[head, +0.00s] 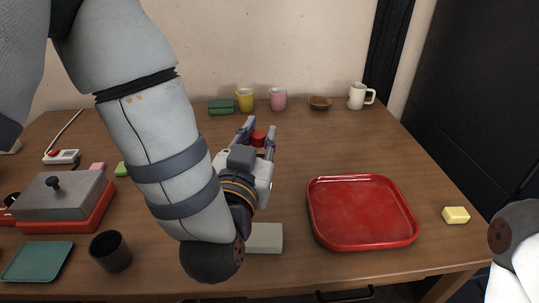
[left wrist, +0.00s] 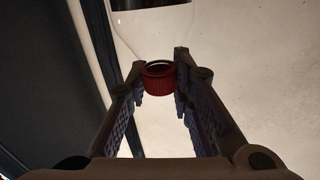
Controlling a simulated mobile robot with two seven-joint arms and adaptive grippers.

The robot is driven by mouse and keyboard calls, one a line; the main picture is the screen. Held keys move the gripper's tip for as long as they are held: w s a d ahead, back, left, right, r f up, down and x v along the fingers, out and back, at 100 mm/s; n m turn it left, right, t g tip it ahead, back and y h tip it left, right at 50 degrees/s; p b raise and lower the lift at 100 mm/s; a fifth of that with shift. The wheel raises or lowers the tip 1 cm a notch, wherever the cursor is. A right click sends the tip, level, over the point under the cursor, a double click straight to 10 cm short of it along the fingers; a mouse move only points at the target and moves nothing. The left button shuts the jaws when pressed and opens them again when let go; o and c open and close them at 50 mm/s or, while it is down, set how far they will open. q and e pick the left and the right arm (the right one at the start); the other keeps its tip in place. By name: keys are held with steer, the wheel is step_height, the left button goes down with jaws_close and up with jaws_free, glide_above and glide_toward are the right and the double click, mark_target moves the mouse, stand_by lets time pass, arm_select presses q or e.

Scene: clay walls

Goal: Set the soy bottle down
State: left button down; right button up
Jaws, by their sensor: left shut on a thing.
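My left gripper (head: 257,137) is over the middle of the table, its fingers pointing toward the back wall. It is shut on the soy bottle, whose red cap (head: 259,138) shows between the fingers; the rest of the bottle is hard to make out there. In the left wrist view the red cap (left wrist: 160,79) sits between the fingertips (left wrist: 160,75). Faint outlines widen beyond it toward a dark patch at the top edge, perhaps the bottle's body. Whether the bottle touches the table cannot be told. My right gripper is out of view.
A red tray (head: 361,238) lies right of the gripper, empty. A grey block (head: 265,238) is near the front edge. Yellow cup (head: 245,100), pink cup (head: 278,99), brown bowl (head: 319,103) and white mug (head: 357,97) line the back. A dark cup (head: 110,252) stands front left.

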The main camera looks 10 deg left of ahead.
arm_select(q)
steer(key=w+a+f+b, duration=0.1)
steer(key=w+a+f, duration=0.1)
steer(key=f, duration=0.3)
steer(key=w+a+f+b, duration=0.1)
steer(key=w+a+f, duration=0.2)
steer(key=w+f, duration=0.2)
steer(key=shift+f, duration=0.35)
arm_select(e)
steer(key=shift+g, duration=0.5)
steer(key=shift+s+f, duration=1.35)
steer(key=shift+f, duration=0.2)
arm_select(q)
steer(key=shift+f, duration=0.2)
steer(key=c, duration=1.4)
jaws_free()
steer(key=shift+r, duration=0.1)
